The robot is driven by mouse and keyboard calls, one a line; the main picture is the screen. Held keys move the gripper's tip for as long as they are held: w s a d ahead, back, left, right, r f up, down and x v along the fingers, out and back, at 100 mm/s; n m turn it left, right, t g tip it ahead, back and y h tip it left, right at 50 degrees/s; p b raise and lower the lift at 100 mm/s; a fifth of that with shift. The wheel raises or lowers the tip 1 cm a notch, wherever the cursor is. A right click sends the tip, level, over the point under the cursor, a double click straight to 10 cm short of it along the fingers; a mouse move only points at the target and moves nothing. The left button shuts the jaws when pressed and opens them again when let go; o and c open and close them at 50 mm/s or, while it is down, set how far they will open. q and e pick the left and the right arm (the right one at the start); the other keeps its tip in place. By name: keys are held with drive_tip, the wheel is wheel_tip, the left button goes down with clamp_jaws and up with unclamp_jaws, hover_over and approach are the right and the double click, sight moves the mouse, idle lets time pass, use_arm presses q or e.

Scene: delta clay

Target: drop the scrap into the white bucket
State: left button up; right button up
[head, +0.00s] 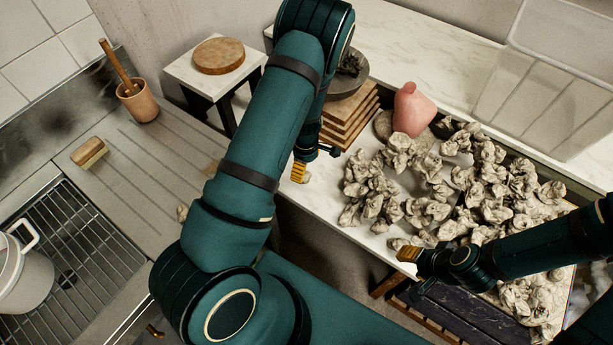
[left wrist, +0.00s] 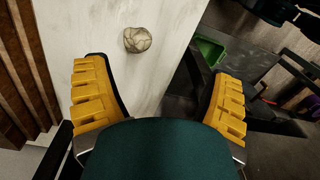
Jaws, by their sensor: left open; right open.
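A small pale, veined lump of scrap (left wrist: 138,39) lies on the white marble top in the left wrist view, ahead of my left gripper and between the lines of its fingers, not touched. My left gripper (left wrist: 160,95) is open and empty, with yellow ribbed fingers. In the head view my left gripper (head: 300,171) is over the near left edge of the marble top, partly hidden by my arm. The white bucket (head: 24,283) stands in the sink at the far left, cut by the frame edge. My right gripper (head: 408,254) is open at the table's front edge, near crumpled lumps.
Many crumpled grey lumps (head: 480,190) cover the right of the marble table (head: 340,165). A pink bottle-like vessel (head: 412,110) and stacked wooden boards (head: 350,118) stand behind. A wooden brush (head: 88,152) and a mortar (head: 138,103) sit on the steel drainboard (head: 165,160).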

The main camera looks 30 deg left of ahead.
sight(305, 176)
use_arm(q)
drive_tip(key=w+a+r+n, duration=0.2)
drive_tip(key=w+n, duration=0.1)
drive_tip(key=f+b, duration=0.1)
drive_tip(key=f, duration=0.7)
drive_tip(key=shift+w+f+b, duration=0.2)
drive_tip(key=shift+f+b, duration=0.15)
drive_tip(key=shift+f, duration=0.05)
drive_tip(key=f, duration=0.3)
drive_tip(key=f+b, duration=0.1)
drive_tip(key=f, duration=0.1)
drive_tip(key=shift+s+f, duration=0.1)
drive_tip(key=shift+s, duration=0.15)
drive_tip(key=c, duration=1.4)
drive_tip(key=shift+o, duration=0.2)
